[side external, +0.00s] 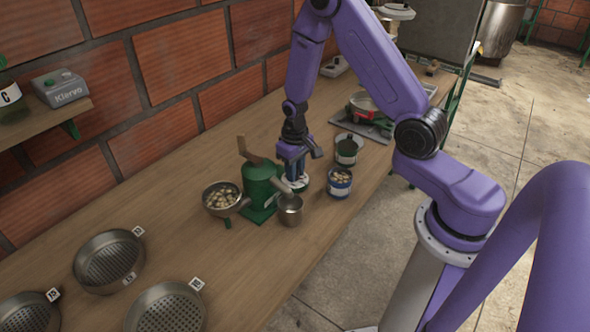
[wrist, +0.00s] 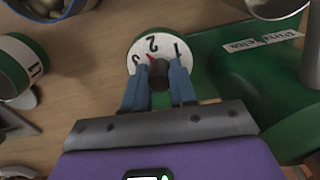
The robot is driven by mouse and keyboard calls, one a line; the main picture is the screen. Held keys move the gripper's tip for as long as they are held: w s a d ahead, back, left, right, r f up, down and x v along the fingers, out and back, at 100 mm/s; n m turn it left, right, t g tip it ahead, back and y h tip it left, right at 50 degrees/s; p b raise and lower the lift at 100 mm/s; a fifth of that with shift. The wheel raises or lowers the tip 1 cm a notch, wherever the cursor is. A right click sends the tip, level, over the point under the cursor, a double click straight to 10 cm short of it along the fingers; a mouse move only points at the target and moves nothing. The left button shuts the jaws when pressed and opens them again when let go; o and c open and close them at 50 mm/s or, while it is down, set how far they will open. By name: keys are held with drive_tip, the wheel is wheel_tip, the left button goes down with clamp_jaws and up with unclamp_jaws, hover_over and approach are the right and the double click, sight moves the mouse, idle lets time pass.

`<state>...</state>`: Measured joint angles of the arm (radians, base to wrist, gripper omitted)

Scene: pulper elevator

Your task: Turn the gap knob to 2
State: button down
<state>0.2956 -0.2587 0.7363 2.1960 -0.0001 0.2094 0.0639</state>
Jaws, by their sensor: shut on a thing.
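The green pulper (side external: 262,188) stands on the wooden bench. Its white dial (wrist: 190,66), numbered 1, 2 and 3, faces the wrist camera. The dark gap knob (wrist: 160,74) is at the dial's centre, with a red pointer (wrist: 151,58) towards the 2, perhaps slightly to the 3 side. My gripper (wrist: 158,82) is shut on the knob, one blue finger on each side. In the side view my gripper (side external: 294,172) is beside the pulper, and the knob is hidden there.
A metal cup (side external: 290,212) stands close in front of the pulper, and a bowl of beans (side external: 223,197) to its left. A labelled can of beans (side external: 339,184) and a green-and-white can (side external: 347,150) stand right of my gripper. Sieves (side external: 108,262) lie front left.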

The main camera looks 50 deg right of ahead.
drive_tip(key=shift+m, duration=2.3)
drive_tip(key=c, duration=0.9)
unclamp_jaws()
drive_tip(key=shift+r, duration=0.15)
wheel_tip(320, 180, up, 17)
drive_tip(key=shift+r, duration=0.15)
